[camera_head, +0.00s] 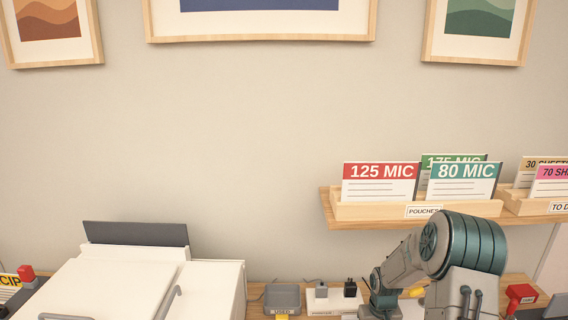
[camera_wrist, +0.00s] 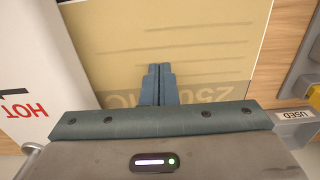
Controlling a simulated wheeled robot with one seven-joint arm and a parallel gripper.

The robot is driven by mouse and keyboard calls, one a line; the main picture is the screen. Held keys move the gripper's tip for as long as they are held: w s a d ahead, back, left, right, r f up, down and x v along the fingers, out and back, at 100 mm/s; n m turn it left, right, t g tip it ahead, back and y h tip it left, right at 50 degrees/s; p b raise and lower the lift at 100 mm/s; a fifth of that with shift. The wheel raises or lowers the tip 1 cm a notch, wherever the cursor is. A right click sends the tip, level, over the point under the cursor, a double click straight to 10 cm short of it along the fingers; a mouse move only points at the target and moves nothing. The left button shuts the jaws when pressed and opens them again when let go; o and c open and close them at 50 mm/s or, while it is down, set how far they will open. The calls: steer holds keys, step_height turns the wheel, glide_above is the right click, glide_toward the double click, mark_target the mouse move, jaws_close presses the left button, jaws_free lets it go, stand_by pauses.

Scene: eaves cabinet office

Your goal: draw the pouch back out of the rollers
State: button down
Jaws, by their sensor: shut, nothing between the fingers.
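In the wrist view my gripper (camera_wrist: 158,70) is shut and empty, its two fingers side by side. Beyond the fingers lies a flat tan sheet or packet (camera_wrist: 200,35) with several faint lines and an upside-down "250 MIC" band, partly covered by the fingers and gripper body. I cannot tell whether this is the pouch or whether the fingers touch it. A white machine part (camera_wrist: 35,65) with a red "HOT" mark is at its left. No rollers can be made out. In the head view a white machine (camera_head: 120,285) stands at lower left; my gripper is not visible there.
A grey tray (camera_head: 282,297) labelled "USED" sits right of the white machine, beside a power strip (camera_head: 335,302) with plugs. A wall shelf (camera_head: 450,216) with pouch packets hangs above my arm. A red stamp (camera_head: 520,295) is at right.

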steer(key=shift+s+a+f, duration=0.1)
steer(key=shift+a+f, duration=0.05)
steer(key=shift+a, duration=0.1)
steer(key=shift+a+b, duration=0.45)
steer(key=shift+a, duration=1.1)
steer(key=shift+d+r+p, duration=0.1)
steer(key=shift+r+p, duration=2)
steer(key=shift+r, duration=1.55)
steer(key=s+a+r+t, duration=0.1)
steer(key=s+a+r, duration=0.2)
steer(key=s+r, duration=0.65)
steer(key=s+a+r+t, duration=0.1)
steer(key=s+a+r, duration=0.2)
steer(key=s+r, duration=0.65)
steer(key=s+a+r+t, duration=0.1)
steer(key=s+r, duration=0.4)
steer(key=s, duration=0.2)
steer(key=shift+a+t, duration=0.3)
steer(key=shift+a, duration=0.05)
